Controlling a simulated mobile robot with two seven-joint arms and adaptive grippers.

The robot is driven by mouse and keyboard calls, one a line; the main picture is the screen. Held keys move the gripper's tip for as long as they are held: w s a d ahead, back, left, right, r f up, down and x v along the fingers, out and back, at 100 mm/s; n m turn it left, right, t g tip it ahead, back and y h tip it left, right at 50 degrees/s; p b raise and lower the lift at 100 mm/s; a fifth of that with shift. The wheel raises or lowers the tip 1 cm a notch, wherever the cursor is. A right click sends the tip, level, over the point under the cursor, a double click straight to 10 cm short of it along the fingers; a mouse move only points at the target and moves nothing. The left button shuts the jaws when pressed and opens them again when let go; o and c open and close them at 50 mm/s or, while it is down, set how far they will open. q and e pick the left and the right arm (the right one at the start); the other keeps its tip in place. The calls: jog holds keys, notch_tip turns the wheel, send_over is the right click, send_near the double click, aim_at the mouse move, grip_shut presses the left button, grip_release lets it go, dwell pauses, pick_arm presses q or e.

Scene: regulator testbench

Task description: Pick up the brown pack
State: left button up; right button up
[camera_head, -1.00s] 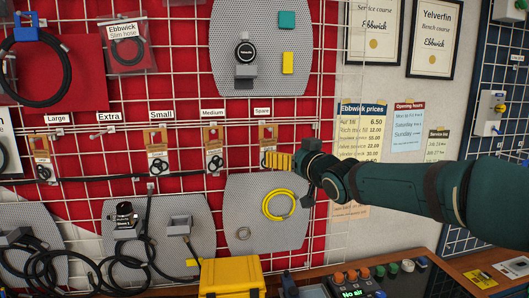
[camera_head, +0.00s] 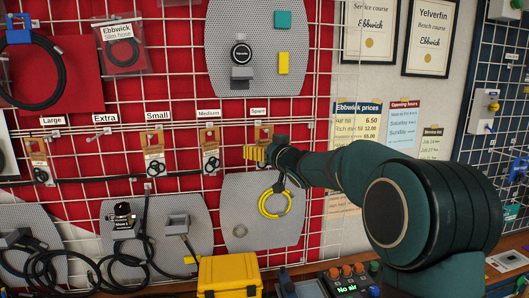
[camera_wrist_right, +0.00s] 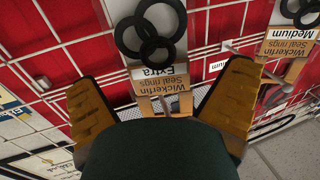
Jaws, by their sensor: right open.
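Brown seal-ring packs hang on the wall grid. One hangs under the "Spare" label (camera_head: 259,111); this brown pack (camera_head: 264,132) is partly hidden by my right gripper (camera_head: 254,153). In the right wrist view, a brown pack (camera_wrist_right: 147,78) labelled "Extra", with several black rings, lies between the two spread yellow fingers of the right gripper (camera_wrist_right: 165,108). The fingers are open on either side of it and do not visibly grip it. My left gripper is not in view.
Similar packs hang at left under "Medium" (camera_head: 210,150), "Small" (camera_head: 153,155) and "Large" (camera_head: 38,160). The Medium pack (camera_wrist_right: 288,48) is close by in the right wrist view. Below are a yellow coil (camera_head: 275,204) and a yellow case (camera_head: 229,275).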

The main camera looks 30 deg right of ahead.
jog(key=shift+w, duration=1.25)
jog(key=c, duration=1)
